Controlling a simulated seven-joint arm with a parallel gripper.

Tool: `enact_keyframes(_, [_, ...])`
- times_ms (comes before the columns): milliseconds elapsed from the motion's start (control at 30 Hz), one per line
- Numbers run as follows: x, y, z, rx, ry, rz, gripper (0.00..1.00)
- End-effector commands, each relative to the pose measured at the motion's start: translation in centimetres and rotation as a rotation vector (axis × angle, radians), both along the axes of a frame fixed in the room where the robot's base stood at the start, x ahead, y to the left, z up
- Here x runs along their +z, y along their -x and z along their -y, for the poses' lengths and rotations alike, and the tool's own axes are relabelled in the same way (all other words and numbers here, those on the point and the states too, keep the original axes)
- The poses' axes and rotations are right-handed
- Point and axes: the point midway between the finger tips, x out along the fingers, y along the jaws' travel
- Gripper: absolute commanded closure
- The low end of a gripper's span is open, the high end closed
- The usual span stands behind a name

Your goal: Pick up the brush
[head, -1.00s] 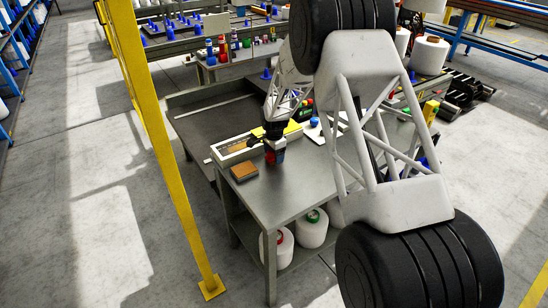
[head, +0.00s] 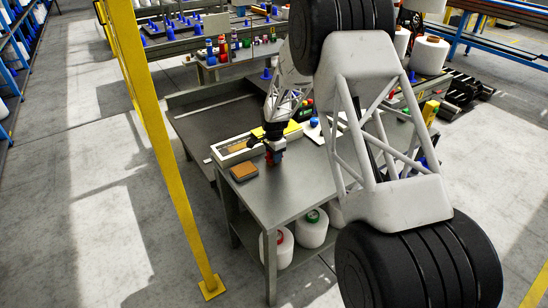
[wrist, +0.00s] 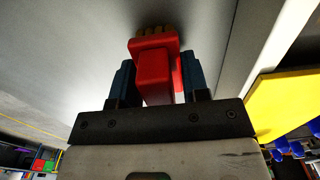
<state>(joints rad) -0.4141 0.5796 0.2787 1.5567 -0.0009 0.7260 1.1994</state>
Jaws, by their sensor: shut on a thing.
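The brush is red with tan bristles at its far end. In the wrist view the brush (wrist: 155,72) sits between the two dark blue fingers of my gripper (wrist: 157,60), which is shut on it. The bristles point away from the palm. In the head view my gripper (head: 274,152) points down over the near left part of the grey table (head: 290,195), with the red brush (head: 275,158) small below it. I cannot tell whether the bristles touch the table top.
A brown block (head: 244,171) lies on the table left of my gripper. A long white tray (head: 230,157) is just behind it. A yellow post (head: 165,150) stands in front at left. White bobbins (head: 312,230) stand under the table. The table front is clear.

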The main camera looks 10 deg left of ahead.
Motion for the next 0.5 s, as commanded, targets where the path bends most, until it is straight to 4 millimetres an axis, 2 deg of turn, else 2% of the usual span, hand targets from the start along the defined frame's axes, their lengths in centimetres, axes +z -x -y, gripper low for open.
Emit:
enact_keyframes(333, [0.2, 0.0, 0.0, 0.000, 0.000, 0.000, 0.87])
enact_keyframes(500, [1.0, 0.0, 0.0, 0.000, -0.001, 0.001, 0.87])
